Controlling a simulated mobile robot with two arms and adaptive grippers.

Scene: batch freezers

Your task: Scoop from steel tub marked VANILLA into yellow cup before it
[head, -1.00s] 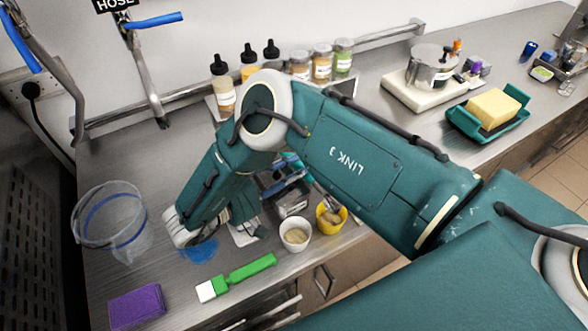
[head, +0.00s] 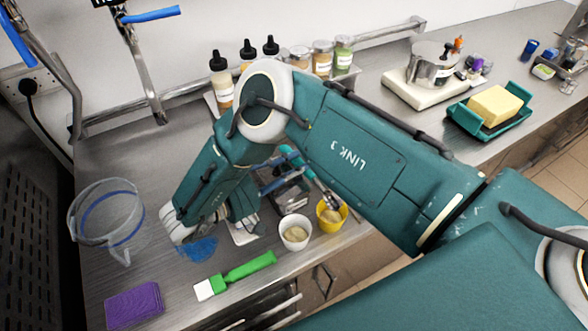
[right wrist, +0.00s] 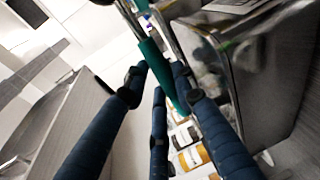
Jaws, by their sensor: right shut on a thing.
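My right gripper (right wrist: 155,88) is shut on the teal handle of a scoop (right wrist: 154,62); my arm mostly hides the hand in the head view. There the scoop's teal handle (head: 296,160) slants down to the right, and its metal head is over the yellow cup (head: 329,225). Pale cream stuff shows in the cup; whether the scoop head touches it I cannot tell. A steel tub (head: 291,199) stands just behind the cups, partly hidden by my arm, its label unreadable. A steel container (right wrist: 270,85) fills the right of the wrist view. My left gripper is not in view.
A white cup (head: 295,236) with pale contents stands left of the yellow one, near the counter edge. Bottles and jars stand behind; a butter dish (head: 490,117) is right.

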